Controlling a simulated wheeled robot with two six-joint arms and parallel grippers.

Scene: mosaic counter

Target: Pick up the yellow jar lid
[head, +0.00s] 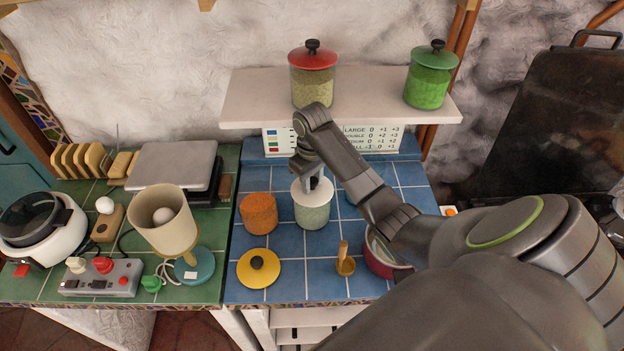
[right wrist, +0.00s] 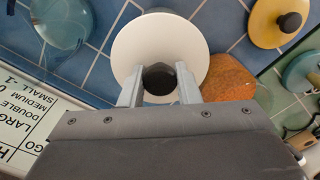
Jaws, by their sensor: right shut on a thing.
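The yellow jar lid (head: 258,268), with a black knob, lies flat on the blue tiles at the front left, left of the wooden scoop. It also shows at the upper right in the right wrist view (right wrist: 265,25). My right gripper (head: 312,183) is away from it, behind and to its right. In the right wrist view its fingers (right wrist: 159,86) are shut on the dark knob of a white lid (right wrist: 140,45). This white lid is at the top of a jar with pale green contents (head: 312,214); I cannot tell whether it touches the rim. My left gripper is out of view.
An orange-filled jar (head: 258,214) stands behind the yellow lid. A wooden scoop (head: 345,265) and a red pot (head: 380,262) are to the right. A shelf (head: 385,105) holds a red-lidded jar (head: 312,78) and a green-lidded jar (head: 428,80). Appliances crowd the green tiles at left.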

